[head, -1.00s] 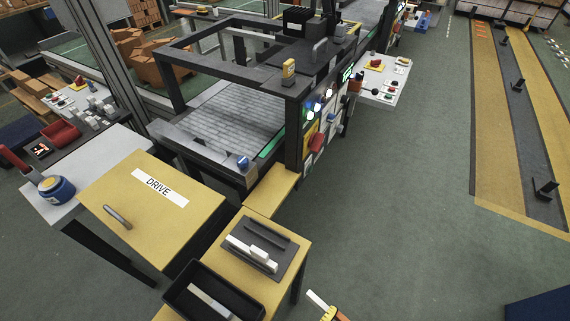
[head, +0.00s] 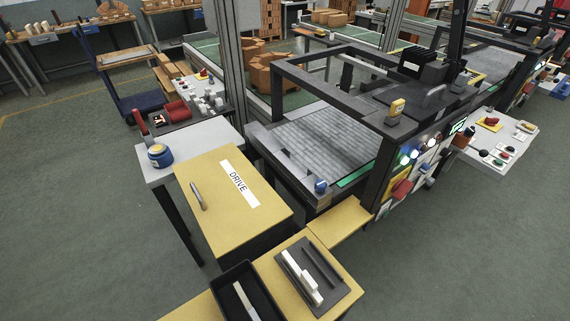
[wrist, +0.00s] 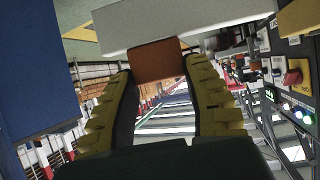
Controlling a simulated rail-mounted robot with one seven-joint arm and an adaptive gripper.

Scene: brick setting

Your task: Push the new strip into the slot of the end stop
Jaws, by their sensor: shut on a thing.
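In the wrist view my gripper (wrist: 160,68) is shut on a reddish-brown block (wrist: 157,62). A pale white bar (wrist: 165,28) lies across it beyond the fingertips; it appears to be the new strip, with the brown part as its grip. Its right end is out of clear view. My gripper does not show in the head view. In the head view a stepped white piece (head: 299,277), perhaps the end stop, sits on a dark plate (head: 331,291) on the yellow bench. Its slot is too small to make out.
A black tray (head: 226,284) with a pale strip (head: 246,301) in it stands left of the plate. The yellow DRIVE cover (head: 225,222) and a dark machine frame (head: 345,70) stand behind. A blue panel (wrist: 38,75) fills the wrist view's left. The floor at right is open.

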